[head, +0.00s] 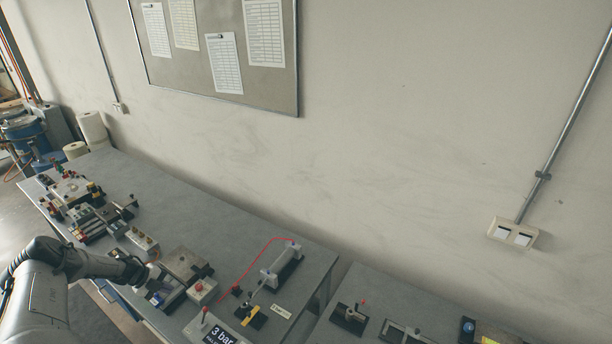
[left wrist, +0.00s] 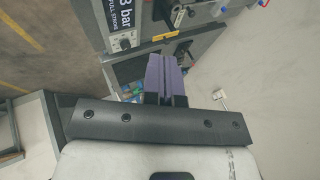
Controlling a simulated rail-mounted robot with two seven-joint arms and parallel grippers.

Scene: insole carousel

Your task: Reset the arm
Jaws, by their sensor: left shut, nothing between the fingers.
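My left arm comes in from the lower left in the head view. My right gripper does not show in either view.
The sign also shows in the left wrist view (left wrist: 122,20). A second bench (head: 385,300) stands right. Wall behind.

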